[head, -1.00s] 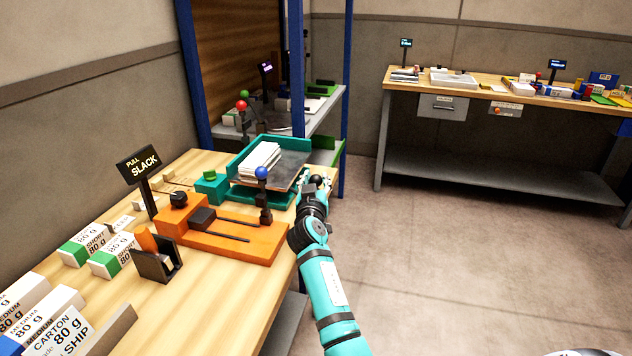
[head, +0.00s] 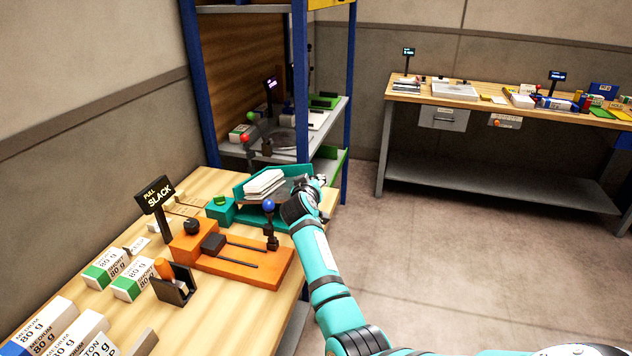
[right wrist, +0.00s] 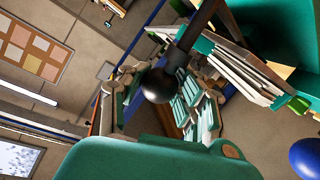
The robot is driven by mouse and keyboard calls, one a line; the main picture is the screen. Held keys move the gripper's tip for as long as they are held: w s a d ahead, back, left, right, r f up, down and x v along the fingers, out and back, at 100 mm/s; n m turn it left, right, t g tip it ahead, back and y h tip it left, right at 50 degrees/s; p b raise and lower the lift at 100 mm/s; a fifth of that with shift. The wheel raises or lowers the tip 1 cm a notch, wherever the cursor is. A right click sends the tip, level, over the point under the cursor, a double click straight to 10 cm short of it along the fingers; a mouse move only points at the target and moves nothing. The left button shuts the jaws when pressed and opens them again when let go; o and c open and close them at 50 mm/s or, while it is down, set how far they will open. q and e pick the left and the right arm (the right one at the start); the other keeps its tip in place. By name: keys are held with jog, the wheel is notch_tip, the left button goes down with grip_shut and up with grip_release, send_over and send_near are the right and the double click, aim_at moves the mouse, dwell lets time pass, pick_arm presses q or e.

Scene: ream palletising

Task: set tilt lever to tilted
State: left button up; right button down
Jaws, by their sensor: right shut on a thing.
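The teal tray (head: 240,187) at the far end of the near bench bears a stack of white paper (head: 265,184). In the right wrist view, the tilt lever shows as a dark rod with a black ball knob (right wrist: 158,86). The knob sits between the fingers of my right gripper (right wrist: 155,100), which is shut on it. In the head view my right gripper (head: 316,183) is at the tray's right side and hides the knob. The paper stack also shows in the right wrist view (right wrist: 240,68). My left gripper is not in view.
An orange fixture (head: 235,258) with a blue-knobbed lever (head: 269,207) stands in front of the tray. A SLACK sign (head: 155,195), a holder (head: 173,285) and ream packs (head: 108,265) stand on the left. A blue-posted rack (head: 302,90) rises behind. Floor at right is clear.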

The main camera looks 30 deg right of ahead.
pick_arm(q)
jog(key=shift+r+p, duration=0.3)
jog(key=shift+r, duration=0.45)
pick_arm(e)
jog(key=shift+w+r+g, duration=0.3)
jog(key=shift+w+r, duration=0.25)
jog(key=shift+r, duration=0.25)
jog(key=c, duration=1.3)
grip_release()
jog(key=o, duration=0.4)
jog(key=shift+a+r, duration=0.1)
jog(key=shift+a, duration=0.05)
jog(key=v, duration=1.2)
jog(key=shift+s, duration=0.15)
